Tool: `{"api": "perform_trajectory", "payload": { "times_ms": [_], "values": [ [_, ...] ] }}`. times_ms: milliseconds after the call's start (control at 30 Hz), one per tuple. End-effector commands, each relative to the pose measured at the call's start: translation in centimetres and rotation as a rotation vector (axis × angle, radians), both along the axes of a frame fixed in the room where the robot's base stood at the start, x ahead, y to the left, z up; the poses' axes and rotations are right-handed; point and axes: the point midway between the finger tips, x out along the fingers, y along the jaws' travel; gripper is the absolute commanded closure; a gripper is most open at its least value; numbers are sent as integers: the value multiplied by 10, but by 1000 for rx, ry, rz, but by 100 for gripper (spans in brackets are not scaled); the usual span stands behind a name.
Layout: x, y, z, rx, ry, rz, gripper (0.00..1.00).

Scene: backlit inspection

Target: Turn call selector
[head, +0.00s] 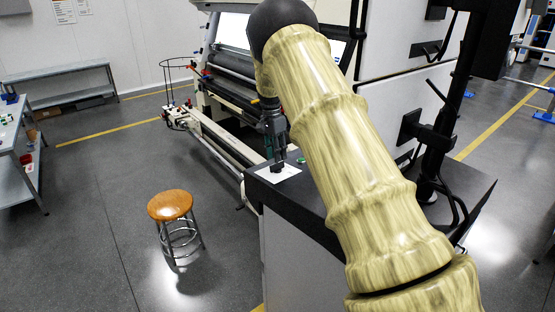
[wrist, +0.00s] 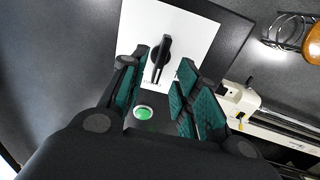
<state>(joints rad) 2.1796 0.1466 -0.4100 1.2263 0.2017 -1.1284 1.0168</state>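The call selector is a black elongated knob (wrist: 160,55) on a white plate (wrist: 195,40). In the wrist view its handle stands roughly upright in the picture, slightly tilted. In the head view the plate (head: 288,174) lies on the dark top of a cabinet, and the knob is small and dark beneath my fingers. My gripper (wrist: 163,66) is open, with green-padded fingers on both sides of the knob's near end. I see gaps on both sides, and no contact is clear. In the head view my gripper (head: 277,158) points down just above the plate.
A green round button (wrist: 143,112) shows between my fingers. The black cabinet top (head: 310,196) carries a dark post with cables at right. A large machine (head: 235,85) stands behind. A stool (head: 171,205) with an orange seat stands left on open grey floor.

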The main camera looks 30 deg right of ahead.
Motion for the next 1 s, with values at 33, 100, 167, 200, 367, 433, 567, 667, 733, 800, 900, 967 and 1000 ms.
{"api": "perform_trajectory", "payload": {
  "times_ms": [33, 100, 167, 200, 367, 433, 567, 667, 733, 800, 900, 967, 1000],
  "values": [
    [-2, 0, -4, 0, 1, 0, 69],
    [-4, 0, -15, 1, 2, 0, 69],
    [-5, -1, -22, 0, 2, 0, 69],
    [-5, -1, -26, 0, 1, 0, 69],
    [-7, -1, -38, 0, 0, 0, 69],
    [-7, -1, -40, 0, 0, 1, 69],
    [-7, -1, -42, -1, -1, 1, 69],
    [-7, -1, -42, -1, -1, 1, 69],
    [-7, -1, -42, -1, -1, 1, 72],
    [-7, -1, -42, -1, -1, 1, 85],
    [-7, -1, -42, -1, -1, 1, 100],
    [-7, -1, -42, -1, -1, 1, 100],
    [-7, -1, -42, -1, -1, 1, 100]
  ]
}}
